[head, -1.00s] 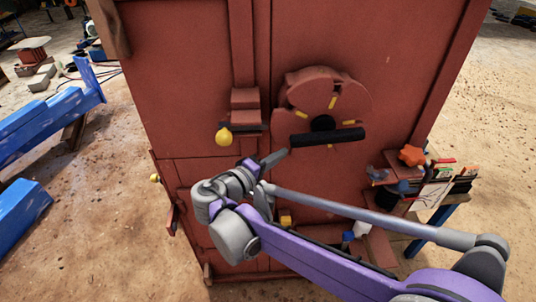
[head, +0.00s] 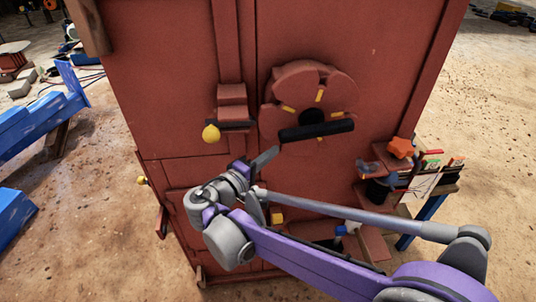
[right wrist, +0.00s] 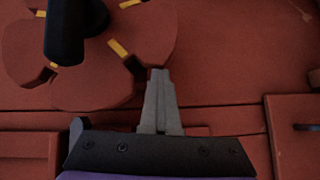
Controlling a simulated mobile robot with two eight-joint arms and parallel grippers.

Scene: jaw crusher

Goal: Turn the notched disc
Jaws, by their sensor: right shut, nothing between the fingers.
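The notched disc (head: 342,90) is a red wheel with yellow marks on the upright red face of the crusher. A black bar handle (head: 335,128) crosses its dark hub. The disc also shows at the upper left of the right wrist view (right wrist: 80,88), with the black handle (right wrist: 75,30) over it. My right gripper (head: 274,151) is just below the left end of the handle, its fingers together and empty. In the right wrist view its fingertips (right wrist: 159,75) point just right of the disc's lower edge; contact cannot be told. My left gripper is out of view.
A yellow knob (head: 211,133) sticks out from a red block left of the disc. An orange star-shaped knob (head: 401,147) and a small rack of tools (head: 430,178) stand at the lower right. Blue beams (head: 45,120) lie at the left.

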